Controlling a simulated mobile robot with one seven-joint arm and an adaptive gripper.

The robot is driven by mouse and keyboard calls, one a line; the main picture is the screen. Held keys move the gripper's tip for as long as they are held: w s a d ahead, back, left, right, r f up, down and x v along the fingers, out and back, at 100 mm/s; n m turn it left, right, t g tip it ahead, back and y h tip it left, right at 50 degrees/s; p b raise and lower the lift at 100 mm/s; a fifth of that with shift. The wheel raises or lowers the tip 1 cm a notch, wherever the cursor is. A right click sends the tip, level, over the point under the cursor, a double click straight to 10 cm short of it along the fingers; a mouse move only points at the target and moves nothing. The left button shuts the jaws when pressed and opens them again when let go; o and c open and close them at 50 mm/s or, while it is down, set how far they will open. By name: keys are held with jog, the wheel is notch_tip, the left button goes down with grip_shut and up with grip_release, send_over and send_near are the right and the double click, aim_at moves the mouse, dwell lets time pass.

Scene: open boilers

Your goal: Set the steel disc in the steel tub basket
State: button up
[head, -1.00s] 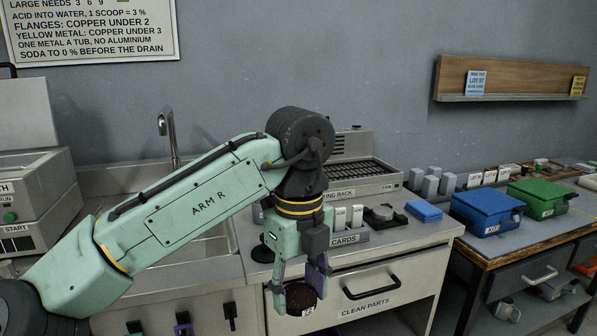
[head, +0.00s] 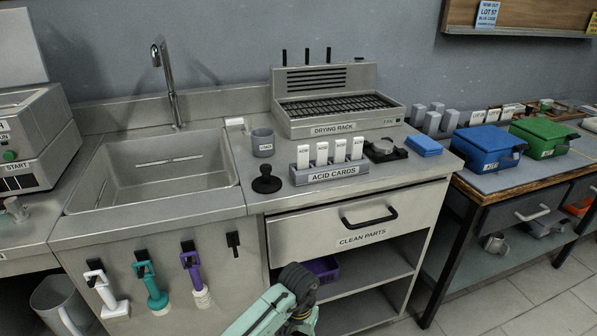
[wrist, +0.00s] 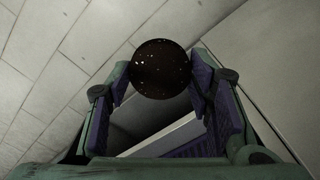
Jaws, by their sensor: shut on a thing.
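In the wrist view my gripper (wrist: 163,85) is shut on a dark, round disc (wrist: 160,68) with small bright specks, held between the purple-lined fingertips. Its face looks dark brown rather than bright metal. In the head view only a green part of my arm shows at the bottom edge, in front of the counter's open shelves; the fingers and disc are out of sight there. I cannot pick out a steel tub basket in either view. A purple bin (head: 322,268) sits on the shelf below the drawer.
The sink (head: 150,178) is at left, with several hanging tools below its rim. The counter holds a grey cup (head: 263,143), a black knobbed piece (head: 266,181), acid cards (head: 330,168) and a drying rack (head: 338,110). The clean parts drawer (head: 355,225) is shut. Floor is free at lower right.

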notch_tip(320, 180, down, 9)
jog(key=w+n, duration=0.1)
jog(key=n, duration=0.3)
jog(key=shift+n, duration=0.4)
jog(key=shift+f, duration=0.15)
